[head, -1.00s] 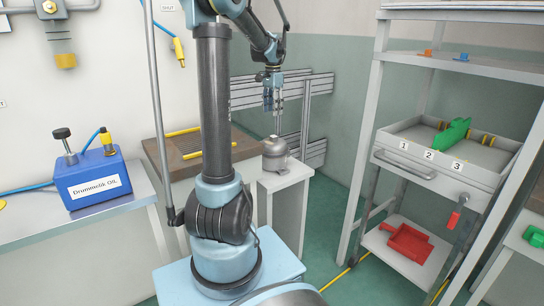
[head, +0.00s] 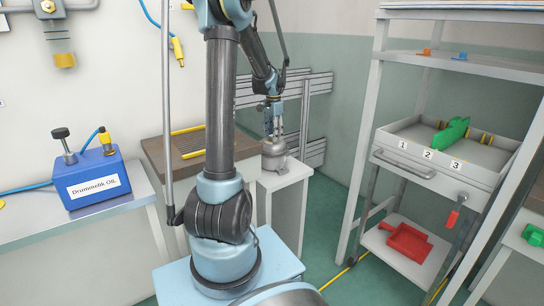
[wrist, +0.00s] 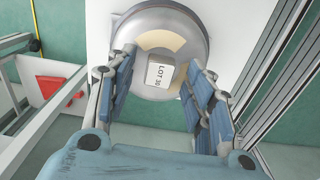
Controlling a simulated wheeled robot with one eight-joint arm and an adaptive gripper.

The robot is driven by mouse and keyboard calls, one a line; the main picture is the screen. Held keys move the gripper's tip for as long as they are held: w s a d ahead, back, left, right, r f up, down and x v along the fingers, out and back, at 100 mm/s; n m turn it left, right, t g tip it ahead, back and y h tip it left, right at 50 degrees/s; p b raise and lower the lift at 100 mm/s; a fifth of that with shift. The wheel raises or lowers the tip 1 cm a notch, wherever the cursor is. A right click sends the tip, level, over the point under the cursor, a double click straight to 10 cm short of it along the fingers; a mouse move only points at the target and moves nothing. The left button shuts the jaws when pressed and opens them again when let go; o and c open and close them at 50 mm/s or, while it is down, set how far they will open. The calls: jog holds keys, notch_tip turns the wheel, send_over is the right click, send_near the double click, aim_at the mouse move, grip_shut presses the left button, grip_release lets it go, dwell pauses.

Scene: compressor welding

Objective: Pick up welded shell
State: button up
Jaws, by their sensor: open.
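The welded shell (head: 274,160) is a grey metal pot with a rounded top, standing upright on a white stand in the head view. My gripper (head: 274,133) points down just above the shell. In the wrist view its blue-padded fingers (wrist: 160,72) are open, one on each side of the labelled part of the top. I cannot tell whether the fingers touch the shell.
The white stand (head: 290,178) is beside a brown slatted work surface (head: 160,152). Metal rails (head: 315,100) rise behind it. A shelf rack (head: 440,175) with a numbered drawer and a red tray (head: 408,240) stands right. A blue oil box (head: 92,178) sits left.

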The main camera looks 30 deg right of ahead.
jog(key=shift+f, duration=0.4)
grip_shut()
jog(key=shift+r, duration=0.1)
